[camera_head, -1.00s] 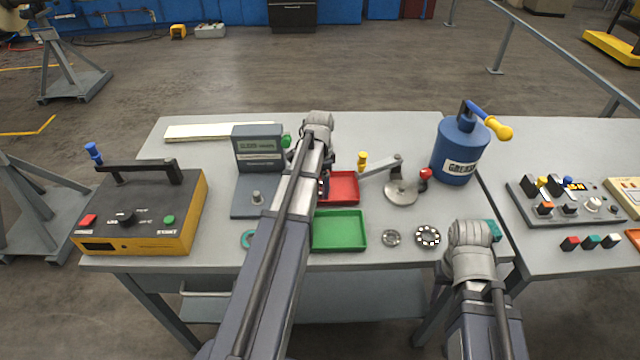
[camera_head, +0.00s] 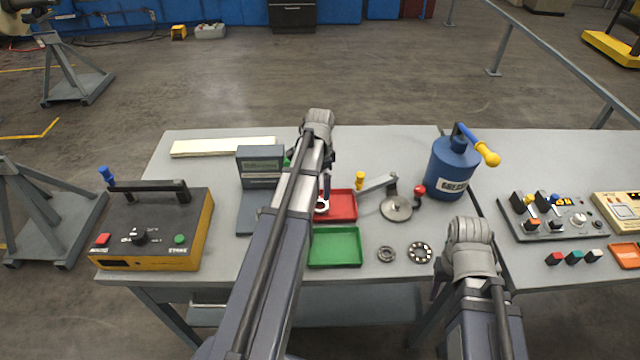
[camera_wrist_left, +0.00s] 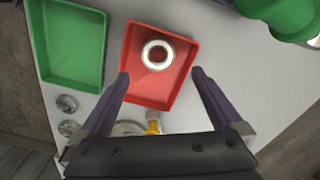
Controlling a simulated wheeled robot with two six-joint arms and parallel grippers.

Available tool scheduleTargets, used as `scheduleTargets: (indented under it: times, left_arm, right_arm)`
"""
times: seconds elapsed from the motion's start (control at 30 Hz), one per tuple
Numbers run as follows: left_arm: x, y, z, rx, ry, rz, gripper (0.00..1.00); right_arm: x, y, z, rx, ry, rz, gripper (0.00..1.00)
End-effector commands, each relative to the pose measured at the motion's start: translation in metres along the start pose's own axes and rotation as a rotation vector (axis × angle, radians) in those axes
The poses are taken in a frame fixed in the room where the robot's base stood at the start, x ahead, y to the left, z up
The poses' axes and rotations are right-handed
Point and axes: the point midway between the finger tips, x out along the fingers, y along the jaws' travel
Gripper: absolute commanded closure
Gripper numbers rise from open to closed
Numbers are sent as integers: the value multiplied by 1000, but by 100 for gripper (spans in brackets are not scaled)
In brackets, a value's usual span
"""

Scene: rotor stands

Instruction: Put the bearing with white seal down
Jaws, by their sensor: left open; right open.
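The bearing with white seal (camera_wrist_left: 147,54) is a pale ring inside the red tray (camera_wrist_left: 132,90), nearer its far end in the left wrist view. In the head view the bearing (camera_head: 322,206) shows at the left part of the red tray (camera_head: 343,207), beside my left arm. My left gripper (camera_wrist_left: 160,74) is open above the tray, its two fingers apart with nothing between them, clear of the bearing. In the head view my left arm hides part of the tray. My right gripper (camera_head: 438,272) is low at the table's front edge, open, its fingers mostly hidden by its wrist.
A green tray (camera_head: 335,247) stands in front of the red one. Two other bearings, a plain one (camera_head: 386,254) and one with pale balls (camera_head: 420,252), lie to its right. A lever device (camera_head: 397,208), a blue grease can (camera_head: 453,170) and a scale (camera_head: 260,168) stand nearby.

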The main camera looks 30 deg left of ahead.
Motion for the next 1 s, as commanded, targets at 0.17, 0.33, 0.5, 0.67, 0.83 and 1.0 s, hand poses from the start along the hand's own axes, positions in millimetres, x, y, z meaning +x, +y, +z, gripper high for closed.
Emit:
scheduleTargets:
  times: [0.17,0.33,0.5,0.67,0.83,1.0]
  left_arm:
    - [-30,0,0,0,0,0,0]
    - [-37,-1,0,0,0,-1,0]
    - [-36,-1,0,-1,0,-1,0]
    - [-36,7,-4,-3,-1,-1,0]
    - [-36,79,-32,-41,-19,-5,0]
    - [-36,190,-56,-125,-49,-24,0]
  right_arm:
    - [-30,3,2,-1,0,0,50]
    - [-37,4,2,-1,0,0,50]
    - [-36,3,2,-1,0,0,50]
    - [-36,3,2,-1,0,0,50]
    - [-36,3,2,-1,0,0,50]
    - [-36,3,2,-1,0,0,50]
